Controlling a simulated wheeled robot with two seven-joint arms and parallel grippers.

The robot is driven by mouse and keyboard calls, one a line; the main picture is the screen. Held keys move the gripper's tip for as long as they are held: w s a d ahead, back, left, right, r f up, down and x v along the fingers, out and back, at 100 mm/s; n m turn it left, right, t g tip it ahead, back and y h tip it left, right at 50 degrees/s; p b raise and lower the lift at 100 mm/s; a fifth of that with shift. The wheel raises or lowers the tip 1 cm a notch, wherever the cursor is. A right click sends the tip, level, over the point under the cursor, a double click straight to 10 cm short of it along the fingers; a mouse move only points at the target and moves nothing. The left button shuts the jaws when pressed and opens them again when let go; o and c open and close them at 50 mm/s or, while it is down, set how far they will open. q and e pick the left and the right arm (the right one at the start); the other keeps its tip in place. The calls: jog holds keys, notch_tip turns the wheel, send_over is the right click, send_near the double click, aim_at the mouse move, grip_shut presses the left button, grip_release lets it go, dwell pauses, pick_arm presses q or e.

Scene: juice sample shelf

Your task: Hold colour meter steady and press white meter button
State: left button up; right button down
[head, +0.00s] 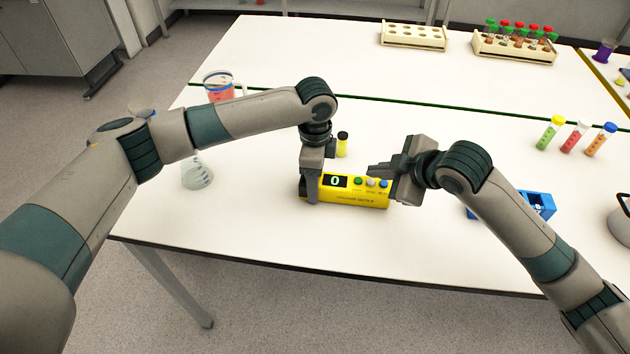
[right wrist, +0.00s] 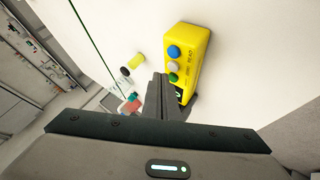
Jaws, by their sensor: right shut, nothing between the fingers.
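The yellow colour meter (head: 352,192) sits near the table's front edge, its display reading 0. Green, white and blue buttons line its top; the white button (head: 371,183) is in the middle and also shows in the right wrist view (right wrist: 173,66). My left gripper (head: 312,180) is shut across the meter's left end, one finger against its front face; the far finger is mostly hidden. My right gripper (head: 375,170) is shut and empty, its fingertips above the buttons. In the right wrist view its fingertips (right wrist: 160,80) appear beside the white and green buttons; contact cannot be told.
A blue rack (head: 540,203) is at right, near three capped tubes (head: 573,137). A beaker (head: 218,84) and flask (head: 196,172) are at left. Tube racks (head: 413,38) stand at the back.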

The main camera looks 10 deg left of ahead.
aim_at(375, 187)
jog(key=shift+r, duration=2.8)
pick_arm(q)
jog(key=o, duration=1.4)
jog(key=shift+r, duration=0.1)
notch_tip(375, 187, up, 12)
jog(key=shift+f, duration=0.1)
